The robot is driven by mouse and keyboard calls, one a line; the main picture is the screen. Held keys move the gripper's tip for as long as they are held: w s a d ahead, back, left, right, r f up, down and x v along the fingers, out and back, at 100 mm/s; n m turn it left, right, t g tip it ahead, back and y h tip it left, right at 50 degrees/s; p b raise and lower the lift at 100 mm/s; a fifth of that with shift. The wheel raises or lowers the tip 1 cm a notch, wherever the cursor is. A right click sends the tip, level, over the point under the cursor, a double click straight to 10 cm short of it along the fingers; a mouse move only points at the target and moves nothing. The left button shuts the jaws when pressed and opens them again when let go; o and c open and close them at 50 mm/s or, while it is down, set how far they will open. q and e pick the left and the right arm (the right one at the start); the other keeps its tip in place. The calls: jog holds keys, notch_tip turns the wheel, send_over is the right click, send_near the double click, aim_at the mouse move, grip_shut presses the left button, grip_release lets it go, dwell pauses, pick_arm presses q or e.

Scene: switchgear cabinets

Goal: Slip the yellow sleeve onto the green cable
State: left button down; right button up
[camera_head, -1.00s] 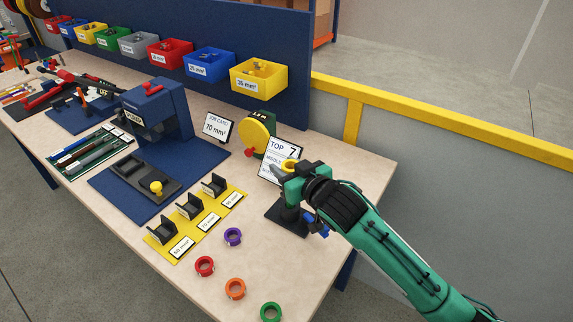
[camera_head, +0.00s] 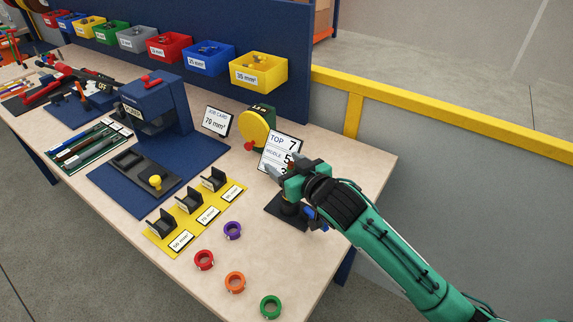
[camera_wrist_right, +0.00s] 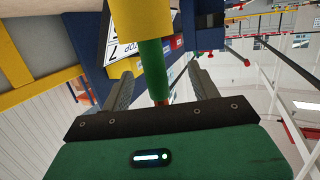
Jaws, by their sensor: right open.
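In the right wrist view the yellow sleeve (camera_wrist_right: 140,22) sits around the green cable (camera_wrist_right: 153,62), whose bare coppery end (camera_wrist_right: 162,101) points toward my palm. My right gripper (camera_wrist_right: 158,78) is open, with one finger on each side of the cable below the sleeve and clear of the sleeve. In the head view my right gripper (camera_head: 284,171) is over the black stand (camera_head: 287,212); the sleeve and most of the cable are hidden there. My left gripper is not in view.
Loose rings lie in front: purple (camera_head: 232,230), red (camera_head: 204,260), orange (camera_head: 235,282) and green (camera_head: 270,307). A yellow rack (camera_head: 155,243) lies left. Bare tabletop remains at the right.

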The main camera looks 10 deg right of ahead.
pick_arm(q)
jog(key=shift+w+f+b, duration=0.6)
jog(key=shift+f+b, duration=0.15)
jog(key=shift+b, duration=0.35)
pick_arm(e)
jog(key=v, duration=1.3)
jog(key=shift+s+r, duration=0.15)
jog(key=shift+s, duration=0.2)
jog(key=shift+d, duration=0.15)
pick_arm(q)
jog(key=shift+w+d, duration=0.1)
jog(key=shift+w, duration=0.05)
